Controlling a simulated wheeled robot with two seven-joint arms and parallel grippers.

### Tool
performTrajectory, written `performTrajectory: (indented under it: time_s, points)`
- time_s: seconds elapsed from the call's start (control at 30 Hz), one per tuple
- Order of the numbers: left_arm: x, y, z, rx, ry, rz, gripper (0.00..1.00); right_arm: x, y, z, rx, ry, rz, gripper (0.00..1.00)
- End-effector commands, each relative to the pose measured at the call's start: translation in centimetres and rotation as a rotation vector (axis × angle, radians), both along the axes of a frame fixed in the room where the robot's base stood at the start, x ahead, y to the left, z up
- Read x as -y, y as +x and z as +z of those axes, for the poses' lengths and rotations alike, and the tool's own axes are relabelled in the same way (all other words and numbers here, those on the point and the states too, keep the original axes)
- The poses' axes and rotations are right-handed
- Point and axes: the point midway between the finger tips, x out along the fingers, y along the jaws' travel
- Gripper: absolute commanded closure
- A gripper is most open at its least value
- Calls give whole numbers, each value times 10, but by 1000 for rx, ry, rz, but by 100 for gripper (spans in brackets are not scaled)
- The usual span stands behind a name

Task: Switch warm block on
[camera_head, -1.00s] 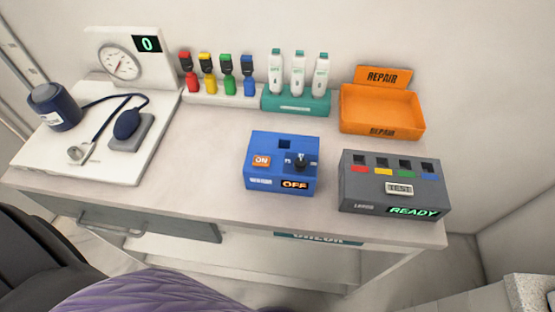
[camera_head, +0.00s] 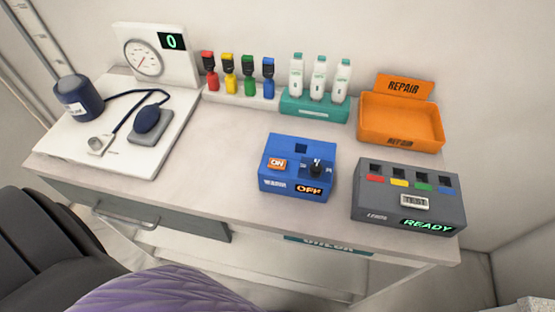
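The warm block (camera_head: 297,168) is a blue box near the front middle of the table. It has an orange ON button (camera_head: 277,164) on its top left and a black knob (camera_head: 316,168) on its top right. A square hole is in its top at the back. Its front display (camera_head: 309,190) reads OFF in orange. Neither of my grippers is in view.
A grey box (camera_head: 409,196) reading READY stands right of the block, with an orange REPAIR bin (camera_head: 401,121) behind. A gauge board (camera_head: 156,55) is at left. The tabletop (camera_head: 215,160) left of the block is clear.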

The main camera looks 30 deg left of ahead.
Motion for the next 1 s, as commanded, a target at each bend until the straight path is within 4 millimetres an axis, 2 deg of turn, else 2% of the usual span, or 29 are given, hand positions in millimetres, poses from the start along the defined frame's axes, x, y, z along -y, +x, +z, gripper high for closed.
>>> performTrajectory:
  time_s: [0.03,0.13,0.17,1.0]
  points:
    - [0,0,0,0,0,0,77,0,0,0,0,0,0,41]
    - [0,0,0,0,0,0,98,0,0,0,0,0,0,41]
    - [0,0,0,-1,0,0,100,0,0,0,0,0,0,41]
    - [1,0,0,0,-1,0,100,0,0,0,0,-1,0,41]
